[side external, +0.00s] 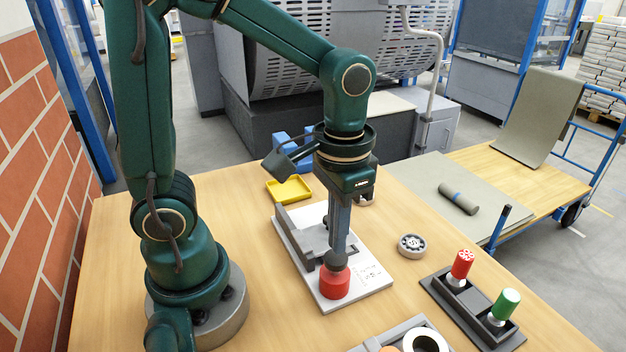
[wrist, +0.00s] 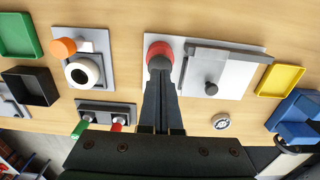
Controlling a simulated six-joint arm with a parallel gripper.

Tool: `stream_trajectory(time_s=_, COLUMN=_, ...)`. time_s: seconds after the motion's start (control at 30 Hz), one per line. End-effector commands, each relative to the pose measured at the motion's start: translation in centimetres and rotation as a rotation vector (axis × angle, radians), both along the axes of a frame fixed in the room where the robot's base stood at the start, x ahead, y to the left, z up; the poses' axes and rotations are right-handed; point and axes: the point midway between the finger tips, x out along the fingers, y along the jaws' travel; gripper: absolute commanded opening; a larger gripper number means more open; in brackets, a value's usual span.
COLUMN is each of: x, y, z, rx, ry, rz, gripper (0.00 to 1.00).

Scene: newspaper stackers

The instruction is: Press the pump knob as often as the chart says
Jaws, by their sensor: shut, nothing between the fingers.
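The red pump knob (side external: 334,285) stands on a white plate (side external: 312,291) on the wooden table. My gripper (side external: 336,259) is shut and points straight down, with its fingertips at the dark top of the knob. They look to be touching it, but I cannot tell how far the knob is pressed down. In the wrist view the fingertips (wrist: 160,68) cover part of the red knob (wrist: 153,48). A printed chart (side external: 371,272) with small dark marks lies on the plate to the right of the knob. Its marks are too small to read.
A dark holder (side external: 455,302) with red and green capped parts stands at the right. A round dial (side external: 411,245) and a yellow tray (side external: 289,190) lie nearby. Bare table lies at the front left.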

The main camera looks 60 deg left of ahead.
Motion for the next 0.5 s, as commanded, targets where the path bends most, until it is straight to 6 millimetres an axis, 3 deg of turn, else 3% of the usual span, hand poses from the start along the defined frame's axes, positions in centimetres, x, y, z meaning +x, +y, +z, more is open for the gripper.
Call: stream_trajectory(time_s=0.5, x=-0.1, y=0.0, z=-2.5, rx=0.000, ry=0.004, rz=0.000, gripper=0.00)
